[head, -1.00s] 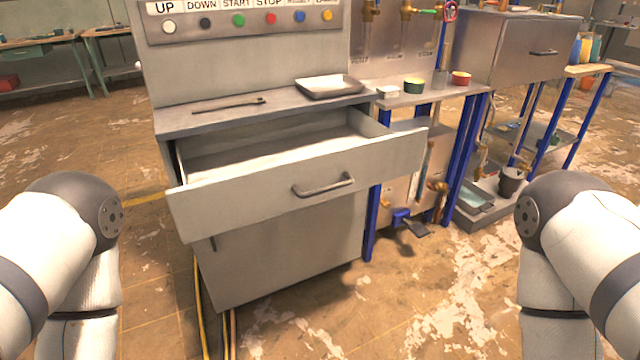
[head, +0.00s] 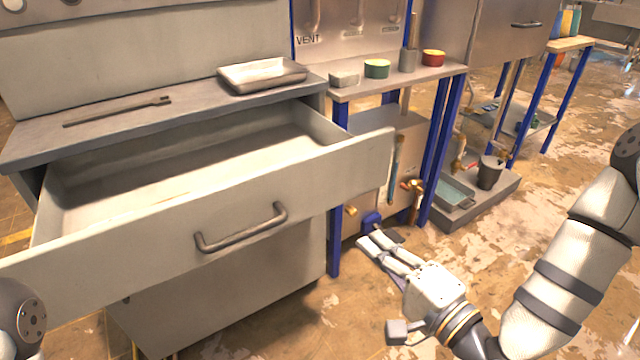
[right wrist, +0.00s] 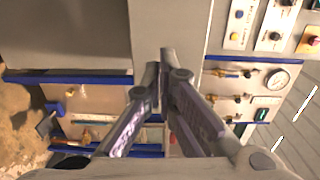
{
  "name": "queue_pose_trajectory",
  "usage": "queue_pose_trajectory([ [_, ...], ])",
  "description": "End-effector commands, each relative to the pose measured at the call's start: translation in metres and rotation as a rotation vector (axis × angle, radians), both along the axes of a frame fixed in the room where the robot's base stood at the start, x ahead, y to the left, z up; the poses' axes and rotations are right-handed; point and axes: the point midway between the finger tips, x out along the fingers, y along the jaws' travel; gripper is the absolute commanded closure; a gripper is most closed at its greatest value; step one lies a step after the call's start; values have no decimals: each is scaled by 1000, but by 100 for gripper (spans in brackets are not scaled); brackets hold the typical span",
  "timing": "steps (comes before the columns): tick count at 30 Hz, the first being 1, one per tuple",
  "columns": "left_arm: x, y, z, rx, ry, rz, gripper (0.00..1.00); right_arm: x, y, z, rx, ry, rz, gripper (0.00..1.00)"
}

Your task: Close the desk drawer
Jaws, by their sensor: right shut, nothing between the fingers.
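The desk drawer (head: 325,175) is pulled well out of the grey desk and looks empty inside. Its front carries a dark bar handle (head: 241,229). My right gripper (head: 368,240) is in front of the desk, to the right of the handle and apart from the drawer front. Its fingers are shut and empty. In the right wrist view the shut fingers (right wrist: 161,65) point toward a plain grey surface. My left gripper is out of view; only a piece of my left arm shows at the lower left edge.
On the desk top lie a metal tray (head: 262,75) and a dark flat tool (head: 118,111). A blue-legged bench (head: 448,72) with small bowls stands close to the right of the desk. A cup (head: 490,172) stands on a low platform. The floor in front is open.

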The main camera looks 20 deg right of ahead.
Motion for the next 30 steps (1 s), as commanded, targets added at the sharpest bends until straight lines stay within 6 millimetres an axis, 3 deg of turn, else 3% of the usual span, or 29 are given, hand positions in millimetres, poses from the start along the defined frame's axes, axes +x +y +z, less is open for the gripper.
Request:
queue_pose_trajectory([
  [5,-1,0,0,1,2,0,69,17,3,7,21,-25,-6,100],
  [21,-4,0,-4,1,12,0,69,120,37,6,17,-21,-5,100],
  [30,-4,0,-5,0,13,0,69,135,42,6,17,-18,-6,100],
])
